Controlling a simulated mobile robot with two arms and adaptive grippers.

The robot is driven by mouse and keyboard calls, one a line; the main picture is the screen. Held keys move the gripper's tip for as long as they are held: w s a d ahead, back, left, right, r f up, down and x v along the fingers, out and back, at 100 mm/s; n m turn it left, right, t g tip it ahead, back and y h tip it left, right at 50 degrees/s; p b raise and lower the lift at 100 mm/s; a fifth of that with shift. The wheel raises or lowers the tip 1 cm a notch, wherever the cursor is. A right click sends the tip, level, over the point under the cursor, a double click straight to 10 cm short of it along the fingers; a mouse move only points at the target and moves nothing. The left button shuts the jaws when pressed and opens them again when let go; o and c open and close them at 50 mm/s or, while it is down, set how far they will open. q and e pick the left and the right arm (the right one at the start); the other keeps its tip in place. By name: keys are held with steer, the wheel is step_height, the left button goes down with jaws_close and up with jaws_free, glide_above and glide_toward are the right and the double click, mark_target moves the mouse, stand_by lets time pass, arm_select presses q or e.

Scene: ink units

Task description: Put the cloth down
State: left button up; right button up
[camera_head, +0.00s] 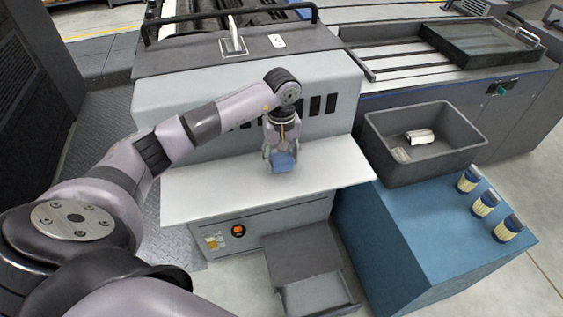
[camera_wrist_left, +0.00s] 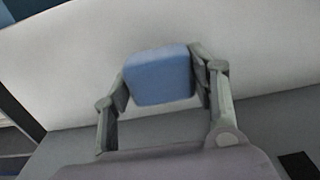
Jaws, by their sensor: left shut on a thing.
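The cloth is a blue, folded block (camera_head: 284,162) in the head view, low over the white shelf (camera_head: 200,192) of the machine. It also shows in the left wrist view (camera_wrist_left: 158,76). My left gripper (camera_head: 282,158) points down and is shut on the cloth, with one finger on each side in the left wrist view (camera_wrist_left: 160,82). I cannot tell whether the cloth touches the shelf. My right gripper is in neither view.
A blue cabinet (camera_head: 400,235) stands right of the shelf. On it are a dark grey bin (camera_head: 385,165) with light items inside and several small jars (camera_head: 486,204). The machine's front wall (camera_head: 190,95) rises behind the shelf. The shelf is clear on both sides of the cloth.

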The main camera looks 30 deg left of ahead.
mark_target(282, 157)
arm_select(q)
step_height(282, 157, down, 2)
steer(key=shift+f, duration=0.15)
steer(key=shift+f, duration=0.1)
steer(key=shift+f, duration=0.15)
steer(key=o, duration=1.2)
steer(key=shift+r, duration=0.35)
step_height(282, 157, up, 12)
steer(key=shift+f+b, duration=0.1)
steer(key=shift+b, duration=0.7)
